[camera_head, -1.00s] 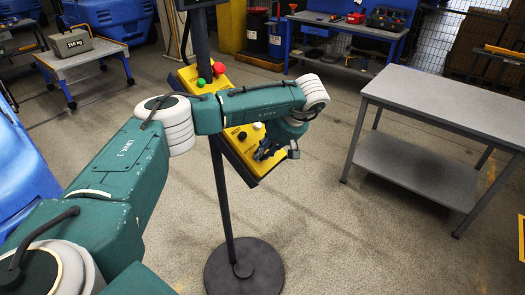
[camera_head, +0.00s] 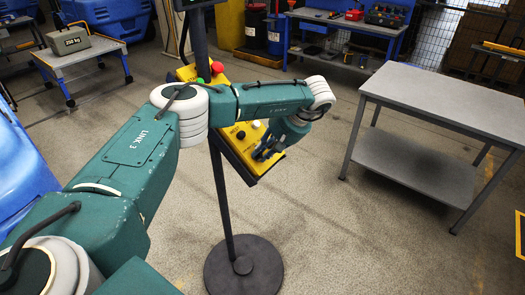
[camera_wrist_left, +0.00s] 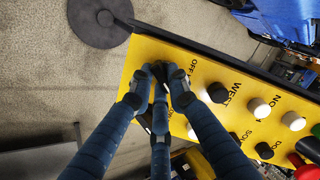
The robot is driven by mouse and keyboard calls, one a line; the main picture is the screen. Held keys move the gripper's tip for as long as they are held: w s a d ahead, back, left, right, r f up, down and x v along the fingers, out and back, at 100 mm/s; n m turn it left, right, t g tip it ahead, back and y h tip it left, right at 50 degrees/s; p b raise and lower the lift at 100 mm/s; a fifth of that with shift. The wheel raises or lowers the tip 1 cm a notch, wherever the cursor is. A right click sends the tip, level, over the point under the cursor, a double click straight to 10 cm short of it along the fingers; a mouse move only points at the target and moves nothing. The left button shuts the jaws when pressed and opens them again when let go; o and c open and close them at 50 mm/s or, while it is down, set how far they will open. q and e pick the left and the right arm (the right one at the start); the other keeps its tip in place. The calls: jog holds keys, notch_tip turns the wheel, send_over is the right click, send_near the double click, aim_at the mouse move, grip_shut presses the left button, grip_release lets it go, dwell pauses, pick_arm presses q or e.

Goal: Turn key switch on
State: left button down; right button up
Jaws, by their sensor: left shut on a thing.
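The yellow control panel (camera_head: 248,151) is mounted on a dark stand, partly behind my left arm. It also fills much of the left wrist view (camera_wrist_left: 148,52), with "OFF" and "WEST" lettering near my fingers. My left gripper (camera_head: 268,150) is at the panel's lower right end. In the left wrist view the gripper's (camera_wrist_left: 160,80) dark blue fingers are closed together at the panel face, beside the "OFF" label. They are shut on a small part that they cover, apparently the key switch. The key's shape and angle are hidden. My right gripper is not in view.
Beside the fingers are a black button (camera_wrist_left: 217,92) and a white button (camera_wrist_left: 258,108), with several more beyond. The stand's round base (camera_head: 244,266) is on the floor. A grey table (camera_head: 445,100) stands at the right, with open floor between.

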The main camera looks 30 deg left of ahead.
pick_arm(q)
jog(key=shift+s+d+f, duration=0.1)
jog(key=shift+d+f, duration=0.1)
jog(key=c, duration=1.7)
grip_release()
jog(key=shift+o, duration=0.2)
jog(key=shift+r, duration=0.1)
jog(key=shift+r, duration=0.1)
jog(key=v, duration=1.1)
jog(key=shift+d+r, duration=0.25)
jog(key=shift+r, duration=0.1)
